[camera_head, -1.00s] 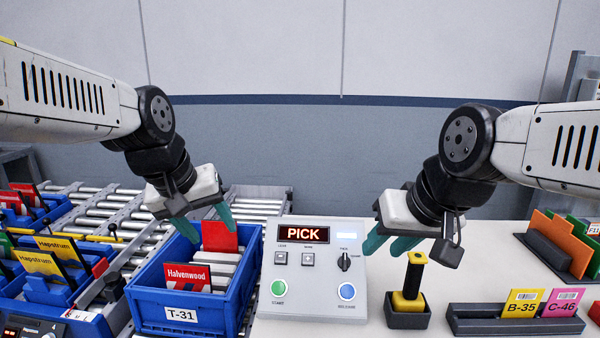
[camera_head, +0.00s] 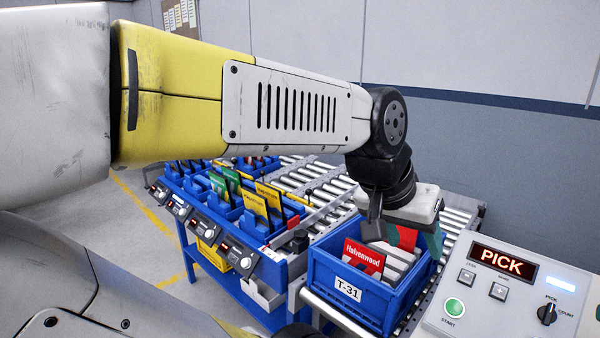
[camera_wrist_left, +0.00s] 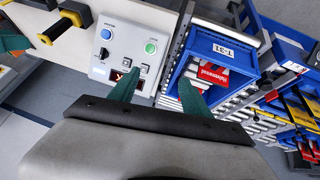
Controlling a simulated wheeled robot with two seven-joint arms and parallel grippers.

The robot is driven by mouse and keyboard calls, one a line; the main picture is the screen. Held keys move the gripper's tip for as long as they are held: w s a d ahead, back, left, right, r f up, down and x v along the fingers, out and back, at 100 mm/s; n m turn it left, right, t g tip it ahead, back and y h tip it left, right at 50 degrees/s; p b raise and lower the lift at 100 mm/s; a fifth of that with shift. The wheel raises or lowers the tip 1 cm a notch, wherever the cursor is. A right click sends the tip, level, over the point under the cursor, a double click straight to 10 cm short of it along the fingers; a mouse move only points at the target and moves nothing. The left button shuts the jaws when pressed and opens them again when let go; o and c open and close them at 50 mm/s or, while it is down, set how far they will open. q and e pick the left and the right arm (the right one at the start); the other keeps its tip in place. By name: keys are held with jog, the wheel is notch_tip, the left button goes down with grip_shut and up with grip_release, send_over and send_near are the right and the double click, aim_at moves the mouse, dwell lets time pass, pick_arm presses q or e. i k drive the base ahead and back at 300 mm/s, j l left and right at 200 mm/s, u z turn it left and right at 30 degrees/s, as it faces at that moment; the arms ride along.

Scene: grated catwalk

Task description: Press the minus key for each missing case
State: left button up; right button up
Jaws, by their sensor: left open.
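The grey console (camera_head: 480,319) stands at the lower right in the head view, its display (camera_head: 502,262) reading PICK. Its left small key, LESS (camera_head: 466,277), is beside a second small key (camera_head: 498,291). The blue tote T-31 (camera_head: 345,308) holds a red Halvenwood case (camera_head: 363,257), another red card behind it and pale dividers. My left gripper (camera_head: 405,240) is open and empty above the tote's back. In the left wrist view, its fingers (camera_wrist_left: 158,82) point toward the console and tote, one partly covering the display. A green finger at the left edge (camera_wrist_left: 12,38) seems my right gripper's.
Left of the tote, blue bays with yellow and green cases (camera_head: 257,204) have small displays and buttons (camera_head: 238,256) along their front. A roller conveyor (camera_head: 318,180) runs behind. The console also has a green START button (camera_head: 454,307) and a black selector (camera_head: 547,313).

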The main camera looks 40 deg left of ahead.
aim_at(466, 276)
jog(key=j+u, duration=0.2)
jog(key=u, duration=0.25)
jog(key=k+j+u, duration=0.1)
jog(key=j+u, duration=0.15)
jog(key=u, duration=0.2)
jog(key=j+u, duration=0.2)
jog(key=u, duration=0.3)
jog(key=j+u, duration=0.1)
jog(key=j, duration=0.3)
jog(key=i+j+u, duration=0.1)
jog(key=j, duration=0.3)
jog(key=i+j, duration=0.15)
jog(key=j, duration=0.25)
jog(key=i+j+u, duration=0.15)
jog(key=j, duration=0.2)
jog(key=j+u, duration=0.1)
jog(key=j, duration=0.3)
jog(key=i, duration=0.05)
